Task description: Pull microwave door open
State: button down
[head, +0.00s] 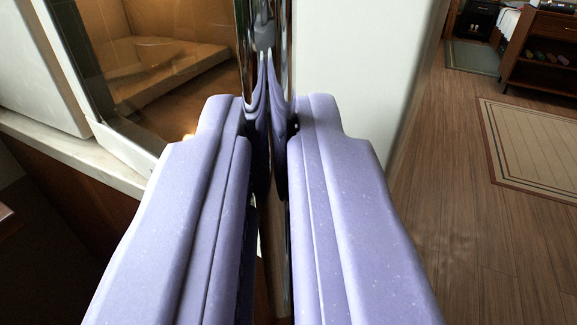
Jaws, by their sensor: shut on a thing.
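The microwave door (360,80) fills the upper middle, with a white panel right of the handle and a dark-framed window (160,60) on the left showing a warm brown, lit scene. I cannot tell whether that scene is the inside or a reflection. A tall chrome handle (284,40) runs upright on the door. My gripper (268,110), with two lilac fingers, is shut on the handle, one finger on each side. The fingers hide the lower door and part of the handle. The door appears swung out at an angle from a white body (30,65) at far left.
A pale countertop (70,150) runs under the microwave at left, above a dark brown cabinet. On the right is open wooden floor (470,235) with a bordered rug (535,145). A dark wooden shelf unit (540,55) stands at the far right.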

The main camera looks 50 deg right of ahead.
jog(key=shift+w, duration=0.2)
jog(key=c, duration=1.6)
grip_release()
jog(key=o, duration=0.4)
jog(key=shift+w+f, duration=0.2)
jog(key=shift+w, duration=0.25)
jog(key=shift+o, duration=0.2)
jog(key=shift+s, duration=0.15)
jog(key=p+v, duration=0.1)
jog(key=v, duration=0.7)
